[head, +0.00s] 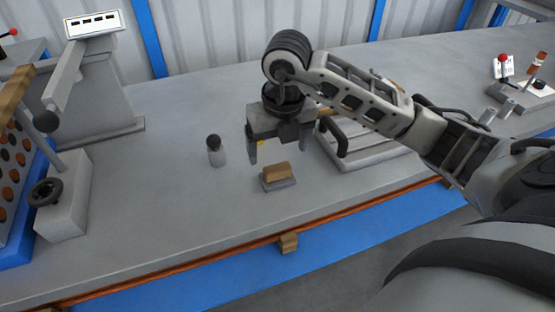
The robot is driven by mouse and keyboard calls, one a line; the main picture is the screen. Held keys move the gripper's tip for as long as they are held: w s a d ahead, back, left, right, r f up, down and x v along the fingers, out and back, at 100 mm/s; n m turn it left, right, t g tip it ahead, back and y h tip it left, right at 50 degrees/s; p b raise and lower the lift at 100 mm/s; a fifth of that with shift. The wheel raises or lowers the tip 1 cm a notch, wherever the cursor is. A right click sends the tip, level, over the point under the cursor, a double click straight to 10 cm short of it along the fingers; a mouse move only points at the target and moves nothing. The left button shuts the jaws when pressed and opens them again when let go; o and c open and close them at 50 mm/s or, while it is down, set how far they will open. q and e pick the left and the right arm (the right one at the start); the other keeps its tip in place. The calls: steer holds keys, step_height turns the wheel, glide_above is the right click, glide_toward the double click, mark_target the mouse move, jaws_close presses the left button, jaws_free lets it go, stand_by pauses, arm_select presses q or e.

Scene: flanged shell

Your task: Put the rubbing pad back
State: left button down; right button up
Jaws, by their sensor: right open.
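The rubbing pad looks to be the small tan block (277,171) lying on a small grey base (280,184) near the front edge of the bench. My right gripper (279,152) is open and points down, just above and behind the block. Nothing shows between its fingers, and a gap appears between the fingertips and the block. My left gripper is not in view.
A small dark-capped jar (215,151) stands left of the block. A grey slotted plate (372,157) lies to the right, partly hidden by my right arm. A grey machine (97,105) stands at the left, and a small fixture with a red-knobbed lever (503,60) at the far right. The bench's middle left is clear.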

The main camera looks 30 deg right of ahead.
mark_target(280, 171)
steer(key=r, duration=0.5)
steer(key=shift+s, duration=0.35)
